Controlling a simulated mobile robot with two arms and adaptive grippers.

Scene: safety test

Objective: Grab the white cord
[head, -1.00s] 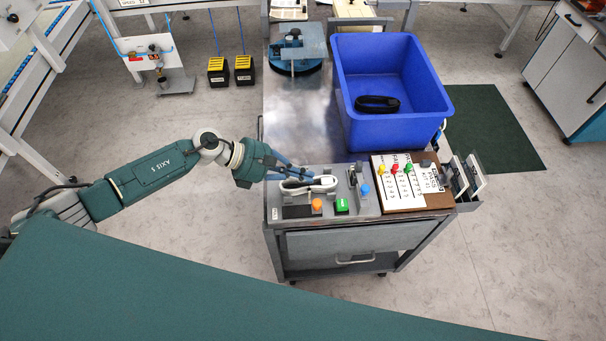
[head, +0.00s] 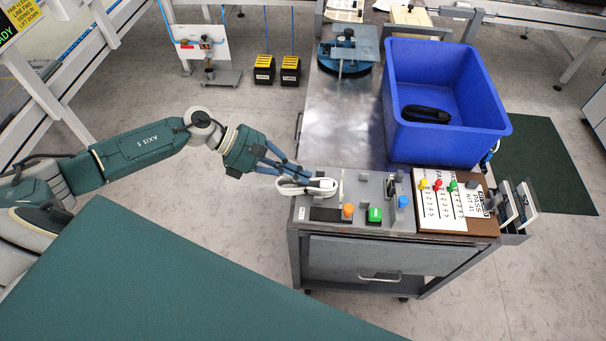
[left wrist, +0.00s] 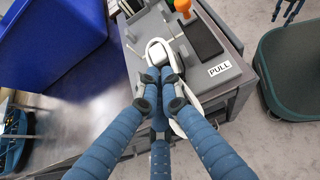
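The white cord (head: 322,186) is a looped bundle at the left end of the grey panel (head: 352,182) on the cart, with part of it sticking out past the panel's left edge. My left gripper (head: 300,178) reaches in from the left with its blue fingers at the cord. In the left wrist view, the fingers (left wrist: 165,82) are drawn together on the cord (left wrist: 190,118), which loops out on both sides of them. The exact contact is hidden behind the fingertips. Blue prongs of my right gripper (left wrist: 289,10) show spread apart at the top right.
The panel carries an orange knob (head: 348,210), a green button (head: 375,215) and a blue knob (head: 403,201). A blue bin (head: 445,140) holding a black coil (head: 426,114) stands behind. A board with coloured pegs (head: 452,212) is to the right.

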